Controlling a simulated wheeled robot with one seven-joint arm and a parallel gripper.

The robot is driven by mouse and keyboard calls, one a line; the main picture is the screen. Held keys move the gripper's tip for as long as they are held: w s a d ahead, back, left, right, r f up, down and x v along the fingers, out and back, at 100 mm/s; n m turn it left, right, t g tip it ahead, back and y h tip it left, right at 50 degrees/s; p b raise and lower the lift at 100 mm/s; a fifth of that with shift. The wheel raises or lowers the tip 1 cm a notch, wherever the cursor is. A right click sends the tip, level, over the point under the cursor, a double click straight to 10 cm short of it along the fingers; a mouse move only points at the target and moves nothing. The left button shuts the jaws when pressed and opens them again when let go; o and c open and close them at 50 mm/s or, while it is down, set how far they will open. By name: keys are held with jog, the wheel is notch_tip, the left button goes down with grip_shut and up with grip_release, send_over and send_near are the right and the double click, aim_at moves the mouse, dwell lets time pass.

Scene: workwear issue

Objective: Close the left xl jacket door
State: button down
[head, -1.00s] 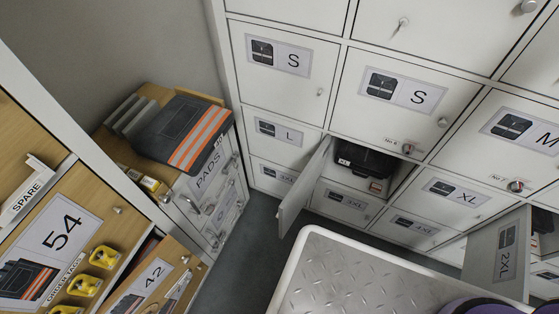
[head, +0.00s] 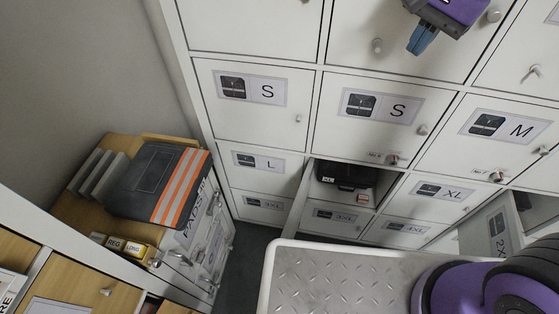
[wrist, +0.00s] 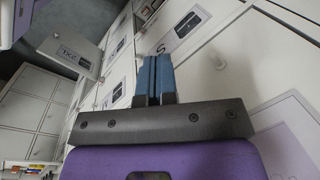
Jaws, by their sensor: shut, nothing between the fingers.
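The left XL jacket door (head: 297,205) stands open in the head view, swung out from the left side of its compartment and seen nearly edge-on. Its label does not show. The open compartment (head: 366,199) holds a dark folded item (head: 346,175). My gripper (head: 421,42) is high at the top right of the head view, in front of the upper S door, well above and right of the open door. Its blue fingers are together and empty; they also show in the wrist view (wrist: 155,78). The shut XL door (head: 440,192) is right of the compartment.
A 2XL door (head: 497,225) stands open at the lower right; it also shows in the wrist view (wrist: 70,48). A metal-topped platform (head: 340,285) fills the lower middle. A PADS cabinet (head: 197,215) with a dark, orange-striped folded garment (head: 160,180) stands left. A narrow floor strip (head: 245,265) is free.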

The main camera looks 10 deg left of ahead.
aim_at(292, 217)
jog(key=a+f+m+g+h, duration=0.15)
jog(key=a+f+m, duration=0.35)
jog(key=a+f, duration=0.85)
jog(key=a+f+m+g+h, duration=0.1)
jog(key=a+f+m+h, duration=0.3)
jog(key=a+f, duration=0.95)
jog(key=s+a+f+m, duration=0.1)
jog(key=s+f+m, duration=0.25)
jog(key=f, duration=0.95)
jog(key=s+d+f, duration=0.2)
jog(key=d+f, duration=0.5)
jog(key=f, duration=0.3)
jog(key=shift+d, duration=0.15)
jog(key=shift+m+t+h, duration=0.25)
jog(key=shift+d, duration=0.15)
